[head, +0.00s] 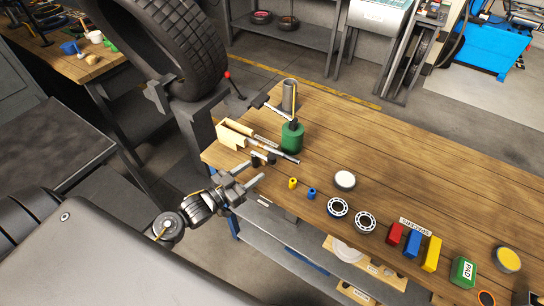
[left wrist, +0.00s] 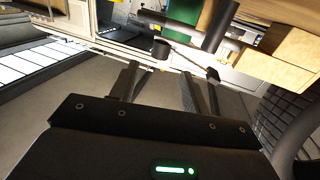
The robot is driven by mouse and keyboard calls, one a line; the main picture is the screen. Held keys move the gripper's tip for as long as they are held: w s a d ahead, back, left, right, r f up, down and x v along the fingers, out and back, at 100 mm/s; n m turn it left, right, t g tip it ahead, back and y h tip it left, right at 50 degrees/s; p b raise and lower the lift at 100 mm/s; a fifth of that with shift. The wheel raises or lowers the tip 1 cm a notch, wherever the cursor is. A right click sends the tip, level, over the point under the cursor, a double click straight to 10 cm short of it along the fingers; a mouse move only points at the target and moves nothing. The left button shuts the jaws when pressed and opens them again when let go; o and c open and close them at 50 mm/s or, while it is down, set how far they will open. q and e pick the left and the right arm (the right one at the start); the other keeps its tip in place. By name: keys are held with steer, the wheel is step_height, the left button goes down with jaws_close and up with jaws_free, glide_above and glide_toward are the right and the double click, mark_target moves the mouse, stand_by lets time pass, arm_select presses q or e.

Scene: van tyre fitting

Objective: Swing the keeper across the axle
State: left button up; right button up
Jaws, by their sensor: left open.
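A black tyre (head: 175,45) stands upright on a dark metal stand (head: 200,125) at the bench's left end. A thin lever with a red knob (head: 228,75) rises beside it. I cannot tell for sure which part is the keeper; the axle is not clearly visible. My left gripper (head: 258,171) is open and empty at the bench's near left edge, below and right of the tyre. In the left wrist view its fingers (left wrist: 160,74) are apart. A small dark cylinder (left wrist: 161,49) and thin rod show beyond them; contact cannot be told. My right gripper is out of view.
On the wooden bench (head: 400,145) are a wooden holder (head: 232,134), a green container (head: 292,137), two bearing rings (head: 338,208) and coloured spacer blocks (head: 412,243). A shelf (head: 300,250) lies below. The bench's far middle is clear.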

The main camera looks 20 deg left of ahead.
mark_target(269, 160)
arm_select(q)
steer(key=p+x, duration=0.2)
steer(key=x, duration=0.5)
steer(key=shift+w+d, duration=0.1)
steer(key=shift+w, duration=0.25)
steer(key=shift+w+d, duration=0.3)
steer(key=shift+w, duration=0.35)
jaws_close()
